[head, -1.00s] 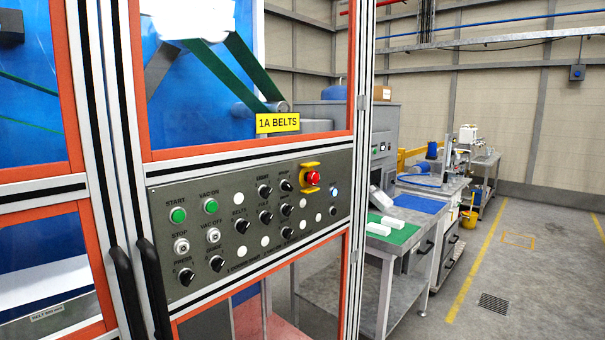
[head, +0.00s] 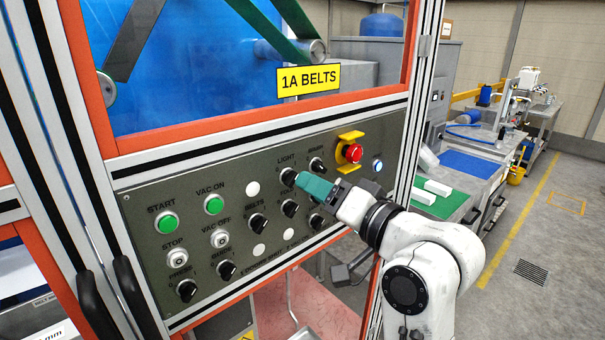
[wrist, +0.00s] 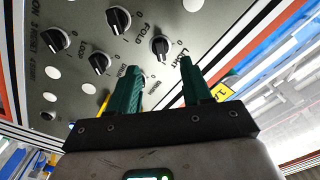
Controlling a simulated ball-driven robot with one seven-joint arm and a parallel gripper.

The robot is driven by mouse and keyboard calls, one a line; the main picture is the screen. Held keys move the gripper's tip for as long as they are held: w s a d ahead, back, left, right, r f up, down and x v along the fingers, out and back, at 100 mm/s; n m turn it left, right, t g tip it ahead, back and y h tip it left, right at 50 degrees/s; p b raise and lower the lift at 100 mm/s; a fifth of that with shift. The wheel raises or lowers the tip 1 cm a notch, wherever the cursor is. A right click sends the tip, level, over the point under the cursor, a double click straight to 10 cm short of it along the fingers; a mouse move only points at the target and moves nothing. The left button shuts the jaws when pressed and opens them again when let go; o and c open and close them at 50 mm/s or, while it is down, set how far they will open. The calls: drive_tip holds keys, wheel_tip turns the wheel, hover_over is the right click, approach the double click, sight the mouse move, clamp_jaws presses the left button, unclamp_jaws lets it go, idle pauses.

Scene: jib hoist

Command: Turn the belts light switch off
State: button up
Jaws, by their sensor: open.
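The light switch (head: 288,174) is a black rotary knob under the LIGHT label on the grey panel of the cabinet marked 1A BELTS. Its pointer setting is too small to tell. In the wrist view the knob (wrist: 160,47) lies just beyond the fingertips, roughly between them. My gripper (head: 304,181) has green fingers and reaches in from the right, its tips close to the knob's right side. In the wrist view my gripper (wrist: 158,66) is open and empty. Whether it touches the knob I cannot tell.
A BRUSH knob (head: 317,165) and a red emergency stop button (head: 353,153) with a yellow guard sit close by on the right. The FOLD knob (head: 290,208) is just below. The yellow sign (head: 309,80) is above. Floor space is clear at right.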

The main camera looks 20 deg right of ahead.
sight(290, 179)
drive_tip(key=p+x, duration=0.1)
drive_tip(key=x, duration=0.3)
drive_tip(key=shift+w+a, duration=0.25)
drive_tip(key=shift+w, duration=0.1)
drive_tip(key=shift+c, duration=0.5)
clamp_jaws()
